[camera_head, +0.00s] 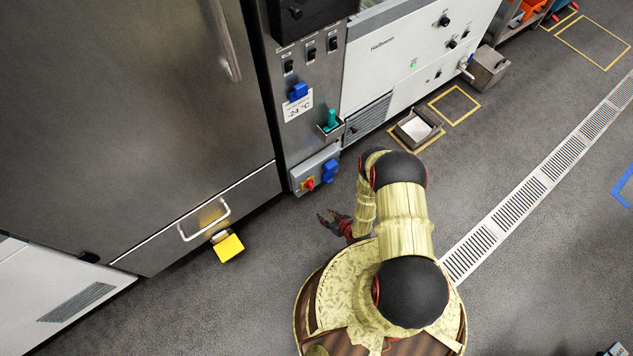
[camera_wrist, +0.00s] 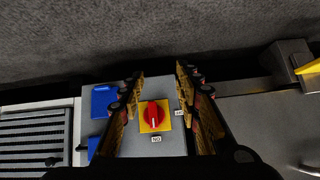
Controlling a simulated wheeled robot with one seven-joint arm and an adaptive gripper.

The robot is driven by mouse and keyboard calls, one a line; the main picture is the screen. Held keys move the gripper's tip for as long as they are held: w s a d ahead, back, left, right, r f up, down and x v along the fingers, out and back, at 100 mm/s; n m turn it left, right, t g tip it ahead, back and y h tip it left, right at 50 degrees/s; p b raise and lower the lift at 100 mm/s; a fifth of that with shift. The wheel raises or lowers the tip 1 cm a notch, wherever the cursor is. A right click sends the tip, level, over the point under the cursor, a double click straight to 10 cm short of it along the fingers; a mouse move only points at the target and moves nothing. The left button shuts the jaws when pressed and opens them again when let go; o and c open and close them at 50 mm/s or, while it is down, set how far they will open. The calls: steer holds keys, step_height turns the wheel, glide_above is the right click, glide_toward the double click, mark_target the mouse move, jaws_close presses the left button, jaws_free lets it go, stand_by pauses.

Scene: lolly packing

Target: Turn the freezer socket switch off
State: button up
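The freezer socket switch is a red rotary knob (camera_head: 309,184) on a yellow plate, on a grey socket box (camera_head: 299,176) low on the steel panel. In the wrist view the knob (camera_wrist: 153,115) shows between my fingers but beyond them. Its white mark points down in that picture, towards a small label (camera_wrist: 156,139) that seems to read ON upside down. Another small label (camera_wrist: 180,112) lies to its right. My gripper (camera_head: 324,217) is open and empty, apart from the box, low over the floor. Its fingers (camera_wrist: 160,80) frame the knob.
A yellow pedal (camera_head: 229,247) juts out below the steel freezer door (camera_head: 130,110). A metal tray (camera_head: 418,128) stands on the floor to the right. The floor between my base and the panel is clear.

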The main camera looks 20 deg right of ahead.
mark_target(312, 185)
steer(key=w+r+t+y, duration=0.1)
steer(key=w+r+t, duration=0.3)
steer(key=w+r, duration=0.35)
steer(key=shift+n, duration=0.3)
steer(key=b+x, duration=0.2)
steer(key=x, duration=0.4)
steer(key=shift+w+d+r+b, duration=0.1)
steer(key=shift+w+b, duration=0.05)
steer(key=shift+b, duration=0.2)
steer(key=shift+w, duration=0.65)
steer(key=shift+c, duration=0.8)
jaws_close()
